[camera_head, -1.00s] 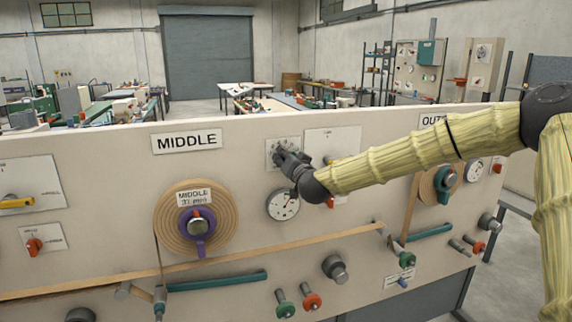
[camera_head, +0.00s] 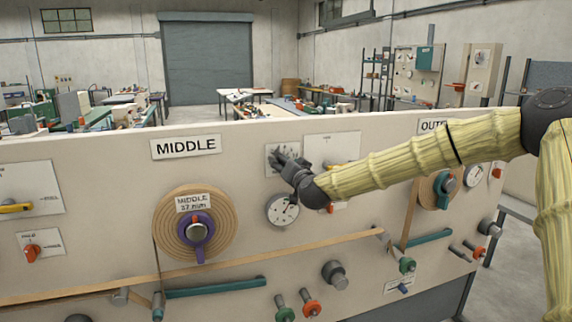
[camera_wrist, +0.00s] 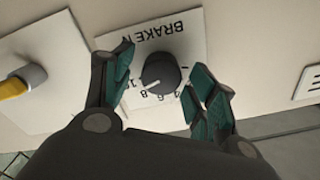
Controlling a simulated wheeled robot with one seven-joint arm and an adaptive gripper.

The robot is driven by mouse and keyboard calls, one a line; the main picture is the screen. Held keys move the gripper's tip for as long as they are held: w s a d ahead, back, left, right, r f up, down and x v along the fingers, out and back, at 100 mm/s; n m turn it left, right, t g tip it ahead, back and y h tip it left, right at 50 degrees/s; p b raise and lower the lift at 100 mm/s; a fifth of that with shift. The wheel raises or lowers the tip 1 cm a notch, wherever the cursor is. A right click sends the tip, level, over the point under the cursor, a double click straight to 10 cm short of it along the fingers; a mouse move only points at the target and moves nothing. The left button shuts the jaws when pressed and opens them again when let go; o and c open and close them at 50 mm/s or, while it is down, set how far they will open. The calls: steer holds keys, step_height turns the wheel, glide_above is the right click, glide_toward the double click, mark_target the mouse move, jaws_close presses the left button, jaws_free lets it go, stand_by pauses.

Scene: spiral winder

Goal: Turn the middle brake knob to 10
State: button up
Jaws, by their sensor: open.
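The middle brake knob (camera_wrist: 163,72) is a dark round knob with a white pointer line, on a white plate (camera_wrist: 185,30) marked "BRAKE N", upside down in the wrist view. The pointer line aims to the lower left, close to the 8 and 10 marks. My gripper (camera_wrist: 162,62) is open, with one green-padded finger on each side of the knob and visible gaps between. In the head view my gripper (camera_head: 281,160) is in front of the brake plate (camera_head: 270,150) and hides the knob.
A round gauge (camera_head: 283,210) sits just below my gripper. A spool with a purple hub (camera_head: 198,230) is under the MIDDLE sign (camera_head: 186,146). A yellow-tipped lever (camera_wrist: 20,82) is beside the brake plate. Several knobs and pegs stick out lower on the panel (camera_head: 80,170).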

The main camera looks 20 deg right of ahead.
steer(key=s, duration=1.1)
steer(key=shift+s+d, duration=0.25)
steer(key=shift+s, duration=0.15)
steer(key=s+a+f+n+g+y, duration=0.1)
steer(key=s+a+f+g, duration=0.3)
steer(key=f, duration=0.9)
steer(key=s+a+f+n+g, duration=0.1)
steer(key=s+a+f+g, duration=0.1)
steer(key=s+f, duration=0.8)
steer(key=s+a+f+n+g+y, duration=0.1)
steer(key=s+a+f+g, duration=0.15)
steer(key=f, duration=1.45)
steer(key=s+d+f+g+h, duration=0.1)
steer(key=s+f+g, duration=0.2)
steer(key=s+f, duration=0.3)
steer(key=s+d+f+n+g, duration=0.1)
steer(key=s+f+g, duration=0.2)
steer(key=s, duration=1.4)
steer(key=s+d+f+n+g+h, duration=0.1)
steer(key=s+f+g, duration=0.2)
steer(key=s+f, duration=0.7)
steer(key=shift+s+d+f+h, duration=0.2)
steer(key=shift+s+f+h, duration=0.15)
steer(key=shift+s, duration=0.6)
steer(key=shift+g, duration=0.25)
